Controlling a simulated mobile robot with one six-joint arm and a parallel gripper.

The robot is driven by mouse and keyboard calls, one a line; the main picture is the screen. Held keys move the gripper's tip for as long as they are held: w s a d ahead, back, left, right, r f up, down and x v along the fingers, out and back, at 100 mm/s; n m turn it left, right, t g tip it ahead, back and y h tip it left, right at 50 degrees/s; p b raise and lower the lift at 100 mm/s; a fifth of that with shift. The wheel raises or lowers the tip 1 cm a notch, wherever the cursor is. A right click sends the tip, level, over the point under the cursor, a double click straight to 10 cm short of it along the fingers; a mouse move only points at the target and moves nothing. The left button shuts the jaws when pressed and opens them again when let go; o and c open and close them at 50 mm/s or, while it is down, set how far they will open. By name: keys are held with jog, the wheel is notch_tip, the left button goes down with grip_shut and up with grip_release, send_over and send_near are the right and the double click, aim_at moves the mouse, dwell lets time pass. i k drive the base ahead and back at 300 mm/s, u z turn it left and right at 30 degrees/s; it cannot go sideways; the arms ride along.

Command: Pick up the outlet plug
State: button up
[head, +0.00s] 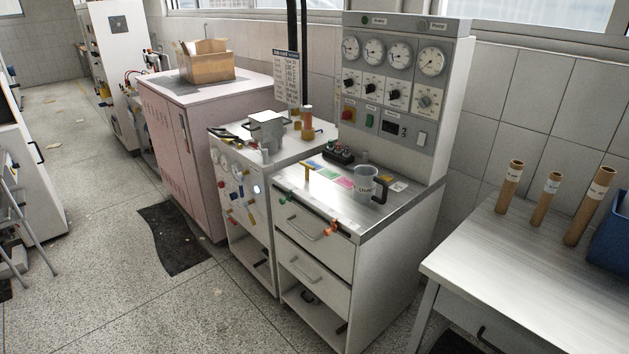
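I cannot clearly make out an outlet plug in the head view. Small candidates are an orange-red fitting (332,228) and a green fitting (284,197) on the front top edge of the steel-topped cabinet (370,228), and a yellow T-shaped piece (307,170) standing on its top. Which of these, if any, is the plug I cannot tell. My gripper is not in view.
A grey mug (365,183) and a black switch box (338,153) sit on the same cabinet, below a gauge panel (398,85). A table (530,262) with cardboard tubes stands at right. A black mat (172,240) lies on the floor; floor in front is open.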

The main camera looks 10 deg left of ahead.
aim_at(308, 167)
jog(key=z, duration=0.45)
jog(key=k, duration=0.35)
jog(key=u, duration=2.05)
jog(key=i, duration=1.65)
jog(key=u, duration=0.05)
